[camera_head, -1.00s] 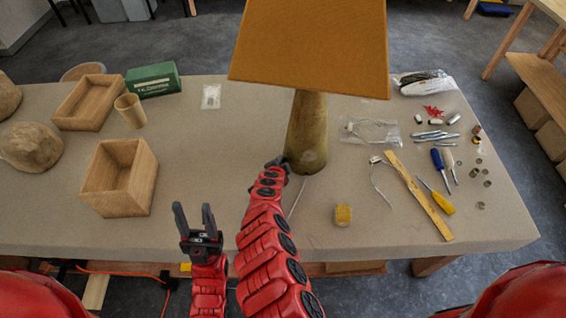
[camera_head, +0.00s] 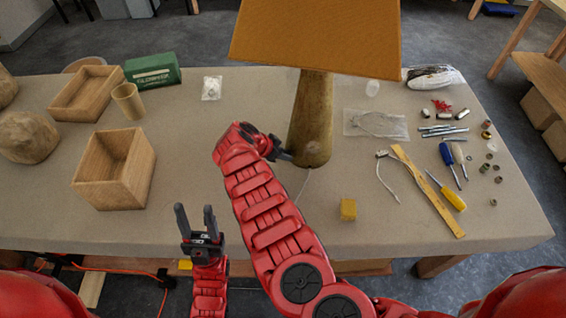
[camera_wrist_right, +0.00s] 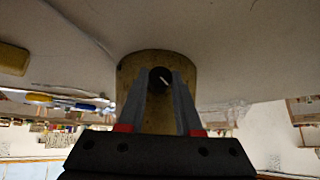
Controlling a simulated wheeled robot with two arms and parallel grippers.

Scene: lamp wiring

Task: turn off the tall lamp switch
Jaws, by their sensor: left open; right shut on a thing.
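The tall lamp has an orange-brown shade (camera_head: 318,38) and a tapered wooden base (camera_head: 312,115) standing on the table. In the right wrist view the lamp base (camera_wrist_right: 187,68) is straight ahead, with a dark round switch holding a light lever (camera_wrist_right: 160,78) between my fingertips. My right gripper (camera_head: 288,156) reaches the base's lower left side in the head view; its fingers (camera_wrist_right: 160,85) are closed in around the switch. The head view largely hides the switch. My left gripper (camera_head: 197,220) is open and empty at the table's front edge, fingers pointing up.
Wooden boxes (camera_head: 115,170), a cup (camera_head: 128,101) and a green box (camera_head: 152,69) stand on the left. Screwdrivers (camera_head: 446,195), a wooden ruler (camera_head: 427,190), a yellow block (camera_head: 348,209) and a cable (camera_head: 386,175) lie right of the lamp.

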